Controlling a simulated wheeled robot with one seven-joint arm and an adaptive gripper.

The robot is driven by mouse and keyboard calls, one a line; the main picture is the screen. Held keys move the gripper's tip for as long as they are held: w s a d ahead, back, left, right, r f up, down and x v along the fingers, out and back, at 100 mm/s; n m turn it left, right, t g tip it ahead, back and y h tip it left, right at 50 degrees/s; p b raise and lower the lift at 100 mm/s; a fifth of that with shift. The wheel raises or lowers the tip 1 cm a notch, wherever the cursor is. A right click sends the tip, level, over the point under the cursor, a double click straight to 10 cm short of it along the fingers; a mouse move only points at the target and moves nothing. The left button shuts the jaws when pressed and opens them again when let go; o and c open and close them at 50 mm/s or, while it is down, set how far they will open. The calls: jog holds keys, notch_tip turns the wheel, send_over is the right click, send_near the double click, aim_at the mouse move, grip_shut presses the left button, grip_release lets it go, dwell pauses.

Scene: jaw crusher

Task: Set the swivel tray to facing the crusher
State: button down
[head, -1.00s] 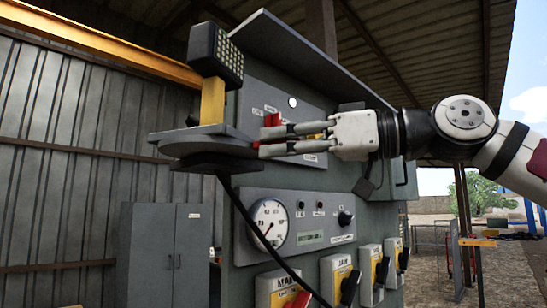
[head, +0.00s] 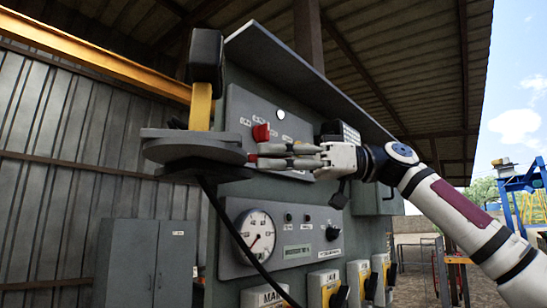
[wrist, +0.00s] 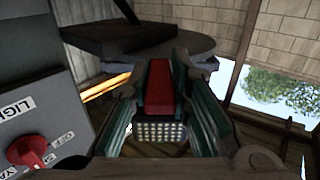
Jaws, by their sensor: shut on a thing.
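The swivel tray (head: 190,147) is a flat grey disc with a squared plate on top, beside the control cabinet in the head view. It carries a yellow post (head: 201,106) with a black lamp (head: 206,57); the lamp's lit face is turned out of the head view. My gripper (head: 254,156) is at the tray's right edge, shut on its red handle (wrist: 159,88). In the wrist view the fingers lie on both sides of the handle, with the tray (wrist: 175,50) beyond. The lamp's dotted face (wrist: 158,131) shows below the handle. The crusher cannot be made out.
The grey control cabinet (head: 232,205) stands close behind the tray and fingers, with a red knob (head: 261,132), a gauge (head: 256,236) and yellow switches below. A black cable (head: 232,232) hangs from the tray. A locker (head: 150,265) stands lower left.

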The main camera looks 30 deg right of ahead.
jog(key=shift+w+d+n+g+y, duration=0.1)
jog(key=shift+w+n+g+y, duration=0.25)
jog(key=shift+g, duration=0.25)
jog(key=shift+w, duration=0.2)
jog(key=c, duration=1.5)
grip_release()
jog(key=shift+d, duration=0.2)
jog(key=v, duration=1.1)
jog(key=shift+d+r, duration=0.1)
jog(key=shift+d, duration=0.25)
jog(key=shift+s, duration=0.1)
